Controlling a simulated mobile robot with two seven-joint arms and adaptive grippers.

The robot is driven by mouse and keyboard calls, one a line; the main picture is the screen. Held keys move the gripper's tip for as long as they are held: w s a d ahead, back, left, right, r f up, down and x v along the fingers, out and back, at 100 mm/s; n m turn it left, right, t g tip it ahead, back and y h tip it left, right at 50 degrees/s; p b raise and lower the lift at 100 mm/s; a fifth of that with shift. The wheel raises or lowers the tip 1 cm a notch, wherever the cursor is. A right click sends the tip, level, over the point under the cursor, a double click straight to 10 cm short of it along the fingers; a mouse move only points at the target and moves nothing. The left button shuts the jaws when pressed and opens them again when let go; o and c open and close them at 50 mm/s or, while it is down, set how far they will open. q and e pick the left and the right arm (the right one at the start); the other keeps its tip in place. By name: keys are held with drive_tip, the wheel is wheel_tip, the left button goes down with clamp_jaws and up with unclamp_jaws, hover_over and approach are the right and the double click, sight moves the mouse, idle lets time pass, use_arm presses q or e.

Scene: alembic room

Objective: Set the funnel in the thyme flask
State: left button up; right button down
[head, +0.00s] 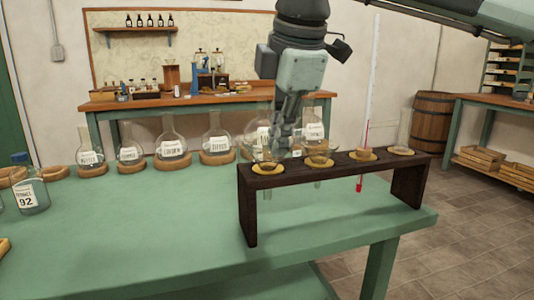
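A dark wooden rack (249,210) stands on the green table, with yellow rings in its top. Clear glass pieces sit in the rings, faint against the background; one at the left ring (268,169) looks like a funnel with its stem below the board. My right gripper (284,148) points down just behind the rack's left part, close to the glass there. Its fingers are small and overlap glass, so I cannot tell whether they hold anything. A row of labelled round flasks stands behind; one flask (314,132) is right of the gripper. I cannot surely read which label says thyme. My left gripper is out of view.
More flasks, such as one (215,138) left of the gripper, stand on cork rings. A thermometer (359,184) with a red bulb stands in the rack. A bottle marked 92 (30,192) is at the left. The green table (150,235) is clear in front.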

wheel_tip(320, 180, up, 12)
drive_tip(key=p, duration=0.5)
drive_tip(key=shift+p, duration=0.3)
idle(0.9)
